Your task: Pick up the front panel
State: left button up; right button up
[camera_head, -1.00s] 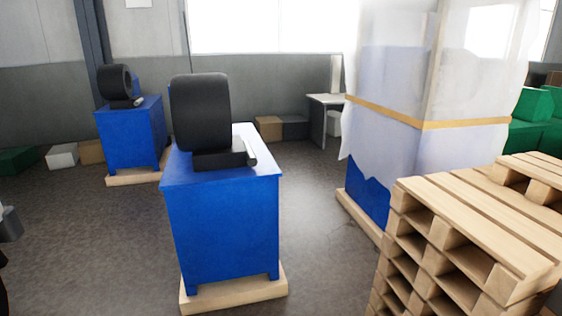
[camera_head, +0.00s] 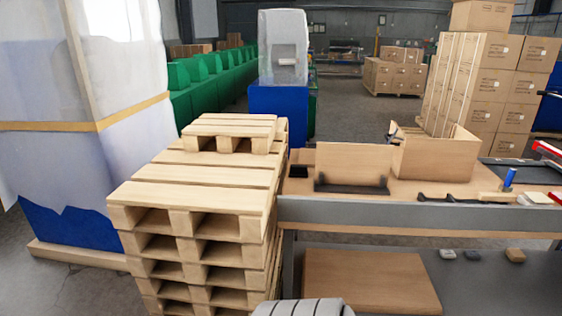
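No part is marked as the front panel. A plain brown panel (camera_head: 352,164) stands upright in a black holder (camera_head: 352,188) on the workbench (camera_head: 400,212), left of an open cardboard box (camera_head: 437,155). Another flat brown board (camera_head: 372,281) lies on the lower shelf under the bench top. I cannot tell which of these is the front panel. Neither of my grippers can be made out in the head view.
A stack of wooden pallets (camera_head: 190,200) stands close against the bench's left end. A wrapped blue machine (camera_head: 75,225) is at the far left. Small tools, including a blue-handled one (camera_head: 509,179), lie on the bench's right. Stacked cartons (camera_head: 497,90) stand behind.

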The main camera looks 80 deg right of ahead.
aim_at(349, 164)
jog(key=z, duration=2.65)
